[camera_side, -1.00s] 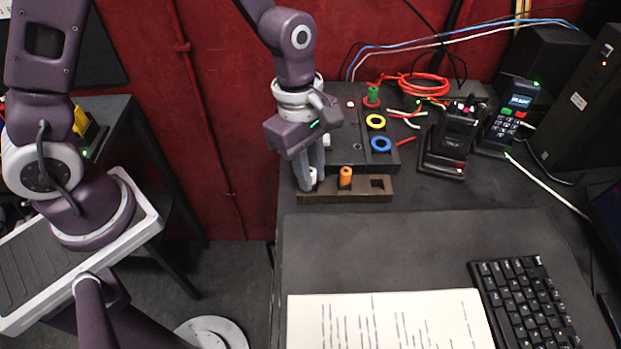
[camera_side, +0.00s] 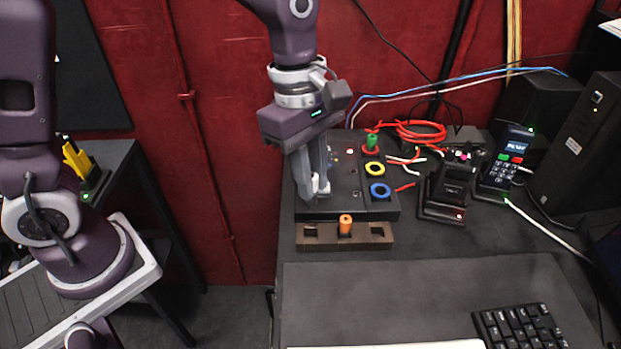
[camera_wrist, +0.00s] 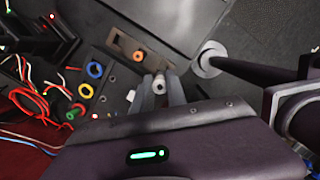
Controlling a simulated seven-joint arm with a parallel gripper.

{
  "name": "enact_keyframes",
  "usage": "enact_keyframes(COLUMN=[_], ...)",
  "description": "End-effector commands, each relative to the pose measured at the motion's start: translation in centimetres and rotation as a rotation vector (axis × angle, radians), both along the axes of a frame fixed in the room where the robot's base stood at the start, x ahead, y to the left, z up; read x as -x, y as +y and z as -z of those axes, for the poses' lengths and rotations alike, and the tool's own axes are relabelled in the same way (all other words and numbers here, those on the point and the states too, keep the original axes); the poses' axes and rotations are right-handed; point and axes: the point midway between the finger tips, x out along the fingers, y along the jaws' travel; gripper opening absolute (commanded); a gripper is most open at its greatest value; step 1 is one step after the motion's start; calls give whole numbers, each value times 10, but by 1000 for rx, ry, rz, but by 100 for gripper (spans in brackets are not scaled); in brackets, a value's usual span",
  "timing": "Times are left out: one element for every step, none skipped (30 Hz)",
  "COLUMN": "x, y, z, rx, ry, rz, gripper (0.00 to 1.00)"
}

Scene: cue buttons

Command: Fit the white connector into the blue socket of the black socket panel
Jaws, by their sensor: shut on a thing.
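My gripper (camera_side: 317,186) is shut on the white connector (camera_side: 316,182) and points downward over the left part of the black socket panel. The connector's end also shows between the fingers in the wrist view (camera_wrist: 159,84). The black socket panel (camera_side: 343,200) lies on the desk. Its blue socket (camera_side: 380,191) is a ring at the front right, to the right of my gripper. The blue ring looks empty and also shows in the wrist view (camera_wrist: 94,70). I cannot tell the exact height of the connector above the panel.
A yellow ring socket (camera_side: 374,169) lies behind the blue one, with a green connector (camera_side: 372,143) behind that. A brown holder (camera_side: 369,241) with an orange connector (camera_side: 346,223) lies in front of the panel. Red wires and a black device (camera_side: 450,187) are to the right.

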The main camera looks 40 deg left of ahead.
Motion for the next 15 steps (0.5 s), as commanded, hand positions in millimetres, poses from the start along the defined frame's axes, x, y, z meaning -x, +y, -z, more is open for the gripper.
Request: enact_keyframes(x=[-7,-13,-25,-35,-46,-62,-73,-85,-99,-109,-119,-130,-137,-143,-148], y=[-2,-3,-6,-9,-12,-15,-18,-20,-24,-26,-28,-30,-31,-33,-34], z=[0,0,-1,-1,-1,0,0,1,3,4,6,7,9,10,11], rx=[1,2,4,6,7,9,9,9,8,8,7,5,4,3,1], ry=[-1,1,-1,-1,0,0,1,2,2,3,2,2,2,0,0], rz=[-1,-2,-3,-3,-4,-5,-6,-6,-6,-6,-5,-5,-4,-3,-2], gripper=[0,0,0,0,0,0,0,0,0,0,0,0,0,0,0])
